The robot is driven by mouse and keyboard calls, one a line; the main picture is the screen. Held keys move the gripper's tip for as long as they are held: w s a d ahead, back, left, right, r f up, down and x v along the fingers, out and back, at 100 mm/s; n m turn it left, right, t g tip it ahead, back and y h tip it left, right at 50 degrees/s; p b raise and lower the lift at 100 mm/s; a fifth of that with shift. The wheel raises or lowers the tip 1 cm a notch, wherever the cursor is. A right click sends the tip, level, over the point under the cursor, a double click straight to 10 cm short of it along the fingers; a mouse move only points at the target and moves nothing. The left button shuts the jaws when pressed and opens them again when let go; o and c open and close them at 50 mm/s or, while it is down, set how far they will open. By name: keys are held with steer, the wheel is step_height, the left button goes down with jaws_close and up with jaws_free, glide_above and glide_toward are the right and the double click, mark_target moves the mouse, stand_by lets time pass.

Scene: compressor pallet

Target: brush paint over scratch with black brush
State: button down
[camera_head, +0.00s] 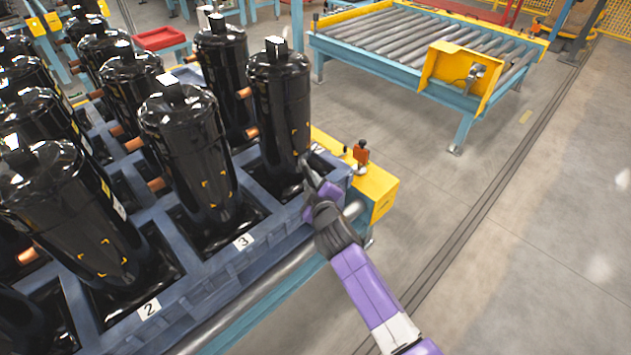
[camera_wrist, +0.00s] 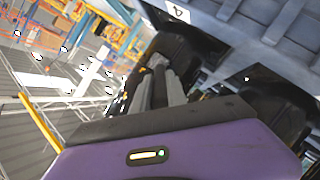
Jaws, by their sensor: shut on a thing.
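My gripper (camera_head: 312,182) is at the right corner of the pallet, low beside the rightmost front compressor (camera_head: 278,100), a glossy black upright cylinder. It is shut on a slim dark thing, likely the black brush (camera_head: 305,168), whose tip points up toward the compressor's lower side; I cannot tell whether it touches. Small yellow corner marks (camera_head: 295,141) frame a patch on that side just above; no scratch is clear inside them. In the wrist view my gripper's grey fingers (camera_wrist: 160,88) lie close together before a dark body; the brush is hard to make out there.
Several more black compressors (camera_head: 185,140) with copper stubs stand in the blue pallet (camera_head: 250,262), with number labels along its edge. A yellow box with an orange-topped fitting (camera_head: 361,152) is right beside my gripper. A roller conveyor (camera_head: 400,40) stands behind. Floor at right is clear.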

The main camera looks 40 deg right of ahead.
steer(key=shift+d+r+p, duration=0.2)
steer(key=shift+r+p, duration=0.35)
steer(key=shift+p, duration=0.05)
steer(key=shift+w+a, duration=0.1)
steer(key=shift+a, duration=0.05)
steer(key=a+b, duration=0.2)
steer(key=a, duration=0.1)
steer(key=shift+s, duration=0.2)
stand_by(1.8)
